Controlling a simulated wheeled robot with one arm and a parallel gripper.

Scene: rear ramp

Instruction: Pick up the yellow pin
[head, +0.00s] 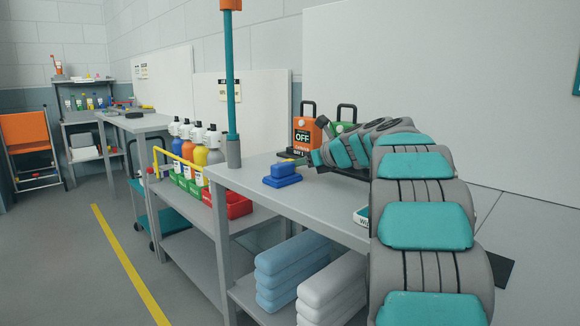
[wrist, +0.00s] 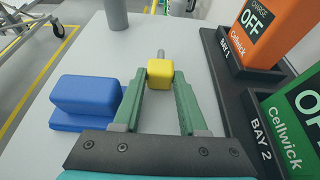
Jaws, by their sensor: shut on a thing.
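The yellow pin (wrist: 160,72) shows in the wrist view between the tips of my green fingers, with a yellow block-shaped head and a short grey shaft pointing away from me. My gripper (wrist: 160,80) is shut on its yellow head. In the head view my gripper (head: 303,160) is low over the grey bench top (head: 330,213), and I cannot make out the pin there. I cannot tell whether the pin touches the bench.
A blue block on a blue base (wrist: 88,97) sits left of my fingers, also in the head view (head: 282,174). A dark charger dock with an orange pack (wrist: 262,32) and a green pack (wrist: 297,115) stands close on the right. A teal post (head: 231,90) rises at the bench's far corner.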

